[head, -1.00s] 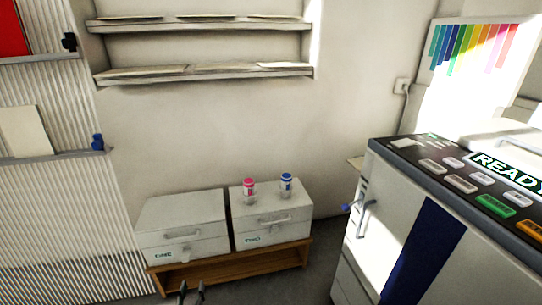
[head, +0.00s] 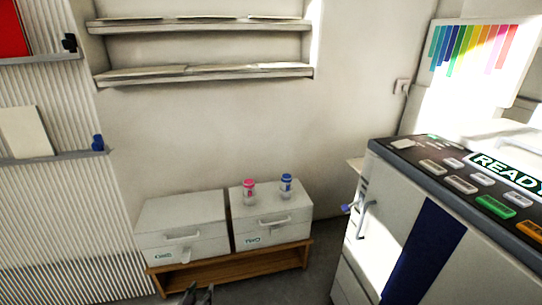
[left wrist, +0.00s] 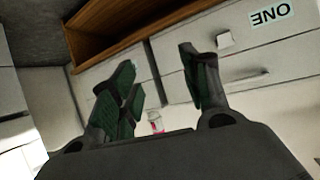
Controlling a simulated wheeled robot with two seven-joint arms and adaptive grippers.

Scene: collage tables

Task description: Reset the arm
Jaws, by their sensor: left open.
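My left gripper (head: 197,294) shows at the bottom edge of the head view, in front of the low wooden stand. In the left wrist view my left gripper (left wrist: 160,85) has its dark fingers apart with nothing between them. Beyond the fingers is the white drawer box labelled ONE (left wrist: 285,45), seen upside down. A small pink-and-white bottle (left wrist: 156,122) shows past the fingers. My right gripper is in neither view.
Two white drawer boxes (head: 182,218) (head: 292,212) stand on a wooden stand (head: 225,270). A pink-capped bottle (head: 249,192) and a blue-capped bottle (head: 286,186) are on the right box. A large machine (head: 400,225) reading READY stands right. Shelves (head: 205,72) hang above.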

